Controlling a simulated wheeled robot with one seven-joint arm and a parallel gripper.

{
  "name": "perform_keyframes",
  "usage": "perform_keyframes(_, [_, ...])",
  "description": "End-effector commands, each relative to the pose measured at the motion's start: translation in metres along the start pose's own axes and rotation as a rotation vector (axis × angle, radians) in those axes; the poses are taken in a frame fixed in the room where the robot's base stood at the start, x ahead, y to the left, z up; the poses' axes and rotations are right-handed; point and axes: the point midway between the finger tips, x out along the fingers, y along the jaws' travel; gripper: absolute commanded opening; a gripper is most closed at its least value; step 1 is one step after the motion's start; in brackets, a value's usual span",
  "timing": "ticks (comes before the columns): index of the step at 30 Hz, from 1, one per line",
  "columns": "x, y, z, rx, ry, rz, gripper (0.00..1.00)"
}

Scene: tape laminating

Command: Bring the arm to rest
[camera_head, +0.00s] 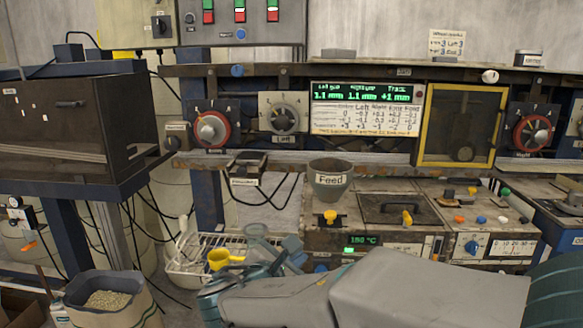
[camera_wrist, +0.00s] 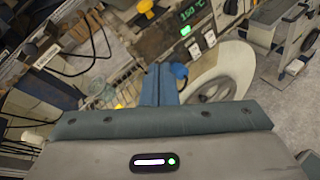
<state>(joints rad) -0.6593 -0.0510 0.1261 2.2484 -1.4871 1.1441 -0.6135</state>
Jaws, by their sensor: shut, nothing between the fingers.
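My gripper (camera_head: 293,254) is low in the head view, in front of the machine bench, and shows as a blue-grey pair of fingers at the end of my grey arm. In the wrist view its fingers (camera_wrist: 160,84) lie together as one narrow block with nothing between them. The gripper is close to the white wire basket and a clear cup (camera_head: 258,236) beside it. I cannot tell from these views whether it touches them. My forearm covers the lower middle of the head view.
A white wire basket (camera_head: 196,262) holds a yellow scoop (camera_head: 222,258). A sack of pellets (camera_head: 108,300) stands at lower left. The "Feed" hopper (camera_head: 330,181) sits on the bench beside the heated unit reading 150 °C (camera_head: 362,239). A dark cabinet (camera_head: 52,122) is at left.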

Motion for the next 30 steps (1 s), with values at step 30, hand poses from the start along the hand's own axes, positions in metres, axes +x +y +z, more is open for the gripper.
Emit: perform_keyframes(30, [-0.058, -0.223, -0.011, 2.089, 0.157, -1.296, 0.0])
